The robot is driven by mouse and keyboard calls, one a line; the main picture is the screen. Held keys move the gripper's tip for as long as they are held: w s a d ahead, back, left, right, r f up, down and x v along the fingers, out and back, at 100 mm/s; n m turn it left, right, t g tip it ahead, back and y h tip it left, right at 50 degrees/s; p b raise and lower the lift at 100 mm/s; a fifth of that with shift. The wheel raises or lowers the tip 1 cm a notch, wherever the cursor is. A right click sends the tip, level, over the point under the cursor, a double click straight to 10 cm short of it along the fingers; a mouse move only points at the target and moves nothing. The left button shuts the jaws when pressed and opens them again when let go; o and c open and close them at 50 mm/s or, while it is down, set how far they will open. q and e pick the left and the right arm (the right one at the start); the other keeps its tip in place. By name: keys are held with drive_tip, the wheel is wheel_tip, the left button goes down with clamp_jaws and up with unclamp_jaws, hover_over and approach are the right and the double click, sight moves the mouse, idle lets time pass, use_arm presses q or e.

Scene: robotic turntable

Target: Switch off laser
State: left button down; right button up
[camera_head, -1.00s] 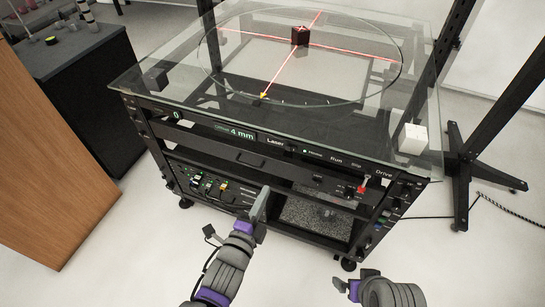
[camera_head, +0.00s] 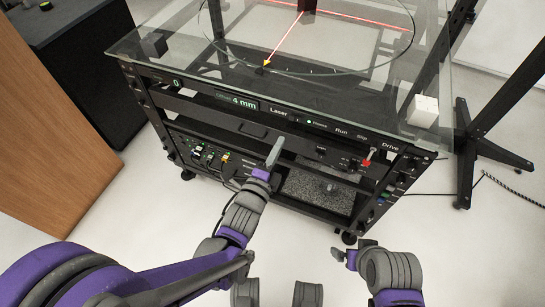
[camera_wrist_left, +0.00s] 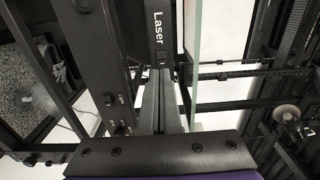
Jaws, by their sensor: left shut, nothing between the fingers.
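The black front panel carries a white "Laser" label (camera_head: 278,113) with a small switch (camera_head: 294,118) beside it. In the left wrist view the label (camera_wrist_left: 158,27) reads sideways, with the dark switch (camera_wrist_left: 162,58) just beyond the fingertips. Red laser lines (camera_head: 284,40) cross the glass top. My left gripper (camera_head: 275,150) is shut and empty, just in front of and below the Laser label. Its grey fingers (camera_wrist_left: 162,85) lie together in the left wrist view; contact with the switch cannot be made out. My right gripper (camera_head: 368,244) is low, in front of the rack; its fingers are unclear.
The glass top (camera_head: 150,32) overhangs the panel. A wooden panel (camera_head: 50,130) is at left. The floor in front of the rack is clear.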

sight(291, 119)
use_arm(q)
drive_tip(key=b+x, duration=0.1)
drive_tip(key=x, duration=0.6)
use_arm(e)
drive_tip(key=shift+w+f, duration=0.1)
drive_tip(key=shift+f, duration=0.5)
use_arm(q)
drive_tip(key=shift+w, duration=0.15)
drive_tip(key=shift+w, duration=0.2)
use_arm(e)
drive_tip(key=shift+r, duration=0.15)
use_arm(q)
drive_tip(key=shift+s+a, duration=0.1)
use_arm(e)
drive_tip(key=shift+a, duration=0.1)
